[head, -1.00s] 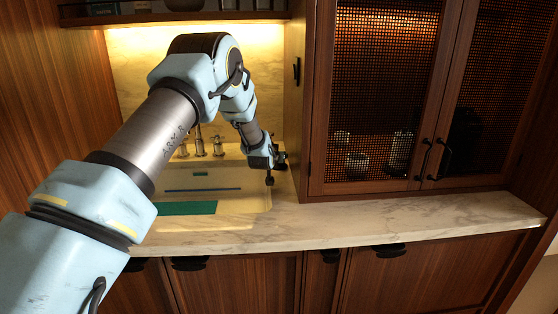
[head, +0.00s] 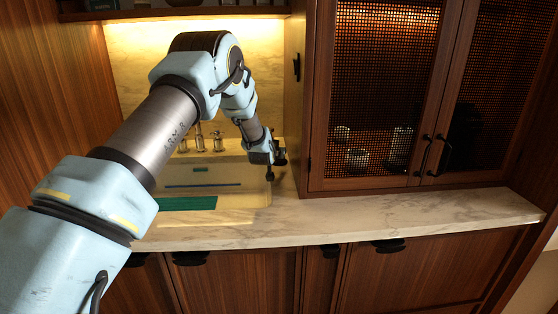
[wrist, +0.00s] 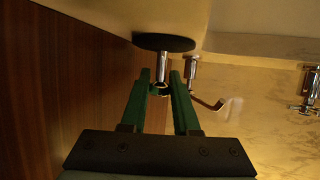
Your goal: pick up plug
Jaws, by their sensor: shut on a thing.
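My gripper (wrist: 160,84) has two green fingers in the wrist view. They are shut on the plug, holding it by its thin chrome stem (wrist: 162,68). The plug's (wrist: 163,42) wide dark disc sits beyond the fingertips, close to a pale surface; whether it touches that surface I cannot tell. In the head view my gripper (head: 273,163) hangs over the right side of the pale sink area (head: 245,198). The plug cannot be clearly told apart from the dark gripper parts there.
Chrome taps (head: 199,143) stand behind the sink. A teal piece (head: 187,203) and a blue strip (head: 203,186) lie to the left of my gripper. A mesh-door cabinet (head: 380,100) stands close on the right. The marble counter (head: 420,215) is clear in front of it.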

